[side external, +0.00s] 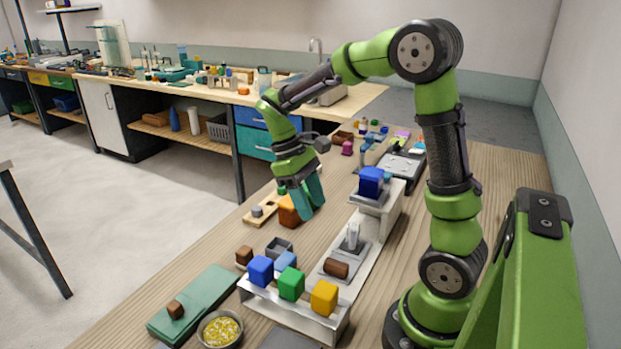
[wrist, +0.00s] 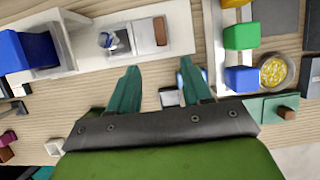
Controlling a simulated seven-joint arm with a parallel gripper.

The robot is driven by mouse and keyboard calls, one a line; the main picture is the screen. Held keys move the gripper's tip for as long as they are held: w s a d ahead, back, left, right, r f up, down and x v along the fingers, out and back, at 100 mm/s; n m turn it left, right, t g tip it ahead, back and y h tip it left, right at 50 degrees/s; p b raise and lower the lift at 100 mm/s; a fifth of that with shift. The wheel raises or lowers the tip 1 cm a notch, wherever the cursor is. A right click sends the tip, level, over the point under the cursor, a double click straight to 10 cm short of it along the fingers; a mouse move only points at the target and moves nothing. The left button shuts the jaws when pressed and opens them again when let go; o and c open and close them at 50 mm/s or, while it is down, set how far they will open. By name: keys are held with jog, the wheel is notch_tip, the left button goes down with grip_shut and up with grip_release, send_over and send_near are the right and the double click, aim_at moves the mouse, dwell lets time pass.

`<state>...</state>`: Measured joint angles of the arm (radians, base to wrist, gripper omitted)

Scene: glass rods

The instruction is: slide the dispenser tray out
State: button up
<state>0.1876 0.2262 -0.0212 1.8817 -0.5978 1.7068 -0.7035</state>
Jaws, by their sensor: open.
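A white stepped unit (side external: 385,212), which looks like the dispenser, stands on the bench with a blue block (side external: 371,181) at its raised end. On its low part a grey tray-like plate (side external: 318,274) carries a brown block (side external: 336,268); it also shows in the wrist view (wrist: 145,36). A clear or metallic upright piece (side external: 352,236) stands beside that block. I cannot tell which part slides. My gripper (side external: 308,203) is above the bench, left of the unit, with teal fingers pointing down. In the wrist view its fingers (wrist: 161,76) are spread apart and empty, beside the unit's edge.
A white rack (side external: 290,310) in front holds blue, green (side external: 291,283) and yellow (side external: 325,297) cubes. A yellow-filled bowl (side external: 220,329) and green mat (side external: 190,303) lie front left. An orange-brown block (side external: 288,211) sits close beside the gripper. Small boxes (side external: 279,246) sit between.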

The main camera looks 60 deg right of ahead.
aim_at(334, 262)
jog(key=x, duration=1.6)
jog(key=shift+w, duration=0.1)
grip_shut()
